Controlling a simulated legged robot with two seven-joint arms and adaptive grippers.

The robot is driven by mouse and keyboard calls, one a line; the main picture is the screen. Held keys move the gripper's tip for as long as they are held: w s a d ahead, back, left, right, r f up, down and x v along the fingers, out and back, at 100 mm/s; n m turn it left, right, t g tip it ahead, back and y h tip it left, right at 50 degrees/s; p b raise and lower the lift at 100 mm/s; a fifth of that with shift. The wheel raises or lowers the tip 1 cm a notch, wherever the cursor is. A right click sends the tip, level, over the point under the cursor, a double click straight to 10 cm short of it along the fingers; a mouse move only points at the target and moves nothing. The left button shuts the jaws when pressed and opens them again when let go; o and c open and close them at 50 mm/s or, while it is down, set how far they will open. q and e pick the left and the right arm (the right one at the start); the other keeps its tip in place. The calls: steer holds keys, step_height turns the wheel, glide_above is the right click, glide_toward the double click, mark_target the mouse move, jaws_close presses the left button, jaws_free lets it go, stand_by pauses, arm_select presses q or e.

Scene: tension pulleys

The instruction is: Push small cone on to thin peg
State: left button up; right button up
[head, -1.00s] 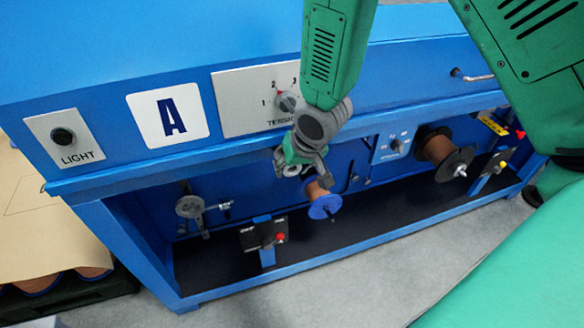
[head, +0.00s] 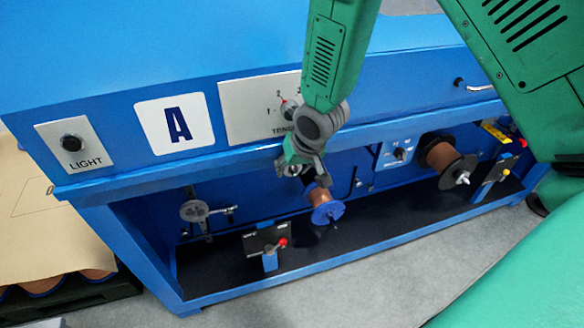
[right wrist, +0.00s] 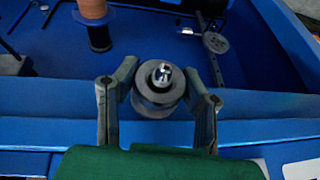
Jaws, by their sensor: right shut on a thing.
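My right gripper (head: 303,168) hangs in front of the machine below the tension dial. In the right wrist view, its two fingers (right wrist: 160,95) are shut on the small cone (right wrist: 146,103), a grey round piece with a shiny metal tip. The fingers hide most of the cone in the head view. A copper spool with a blue flange (head: 328,212) sits on a thin peg, whose tip (head: 335,222) pokes out just below and right of the gripper. This spool also shows at upper left in the right wrist view (right wrist: 96,14). My left gripper is not in view.
A larger copper spool with a black flange (head: 459,170) is mounted at right. A grey pulley (head: 194,211) and a black switch box with a red knob (head: 264,241) stand at left. The blue ledge (head: 180,170) runs above the recess.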

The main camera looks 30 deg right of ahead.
steer(key=shift+w, duration=0.15)
stand_by(0.6)
steer(key=o, duration=1.5)
steer(key=shift+r, duration=0.15)
steer(key=r+p, duration=0.3)
steer(key=shift+d+r, duration=0.25)
steer(key=shift+d, duration=0.05)
steer(key=shift+w+d+r+p, duration=0.1)
steer(key=shift+w+r+p, duration=0.1)
steer(key=shift+r+p, duration=0.6)
steer(key=r+p, duration=0.2)
steer(key=shift+s+r+p, duration=0.2)
steer(key=shift+r+p, duration=0.1)
steer(key=shift+p, duration=0.1)
steer(key=shift+w+d+r+p, duration=0.15)
steer(key=shift+r+p, duration=0.25)
steer(key=shift+p, duration=0.25)
steer(key=shift+s+d+r, duration=0.15)
steer(key=shift+s, duration=0.15)
